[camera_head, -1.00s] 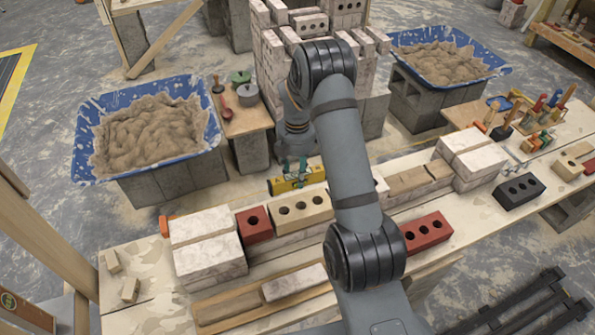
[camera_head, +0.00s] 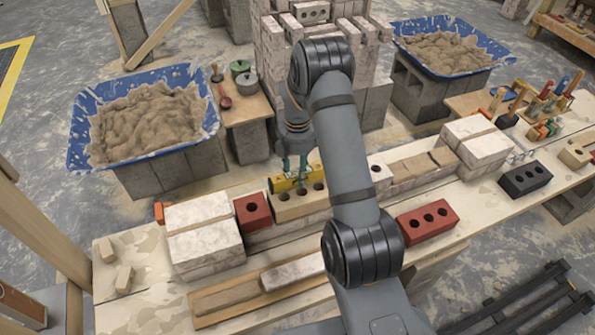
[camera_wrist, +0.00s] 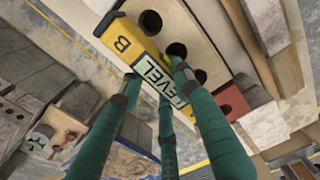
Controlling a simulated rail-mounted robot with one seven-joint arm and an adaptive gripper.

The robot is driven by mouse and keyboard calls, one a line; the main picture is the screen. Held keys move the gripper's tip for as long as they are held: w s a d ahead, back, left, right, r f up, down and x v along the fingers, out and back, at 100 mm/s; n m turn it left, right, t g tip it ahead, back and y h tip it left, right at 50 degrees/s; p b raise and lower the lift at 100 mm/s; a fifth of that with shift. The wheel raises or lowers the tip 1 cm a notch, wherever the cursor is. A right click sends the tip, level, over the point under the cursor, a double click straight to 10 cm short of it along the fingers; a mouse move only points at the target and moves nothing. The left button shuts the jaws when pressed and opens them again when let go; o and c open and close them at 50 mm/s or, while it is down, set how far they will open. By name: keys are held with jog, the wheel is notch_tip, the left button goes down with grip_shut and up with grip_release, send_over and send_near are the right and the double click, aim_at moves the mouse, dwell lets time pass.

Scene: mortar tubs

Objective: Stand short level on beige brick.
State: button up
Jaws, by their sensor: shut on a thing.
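The short level (camera_head: 283,184) is yellow. It also shows in the wrist view (camera_wrist: 148,58), where "LEVEL" reads on its side. My gripper (camera_head: 296,166) is above it with its teal fingers shut on it; the fingers (camera_wrist: 156,82) show around it in the wrist view. The beige brick (camera_head: 290,209) has holes in its top and lies in the row on the bench. It shows beside the level in the wrist view (camera_wrist: 172,20). The level runs roughly along the brick and overlaps its back top edge in the head view. Whether they touch I cannot tell.
A red brick piece (camera_head: 252,212) adjoins the beige brick on the left, then stacked pale blocks (camera_head: 205,246). Pale and brown bricks continue right, partly behind my arm. Another red brick (camera_head: 427,223) lies in front. Mortar tubs (camera_head: 90,153) (camera_head: 407,33) stand behind the bench.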

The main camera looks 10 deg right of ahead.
jog(key=shift+f+b, duration=0.35)
jog(key=shift+f, duration=0.05)
dwell(0.4)
jog(key=o, duration=1.3)
jog(key=shift+o, duration=0.3)
jog(key=shift+r, duration=0.1)
notch_tip(320, 180, up, 12)
notch_tip(320, 180, down, 12)
jog(key=shift+f, duration=0.1)
jog(key=shift+r, duration=0.3)
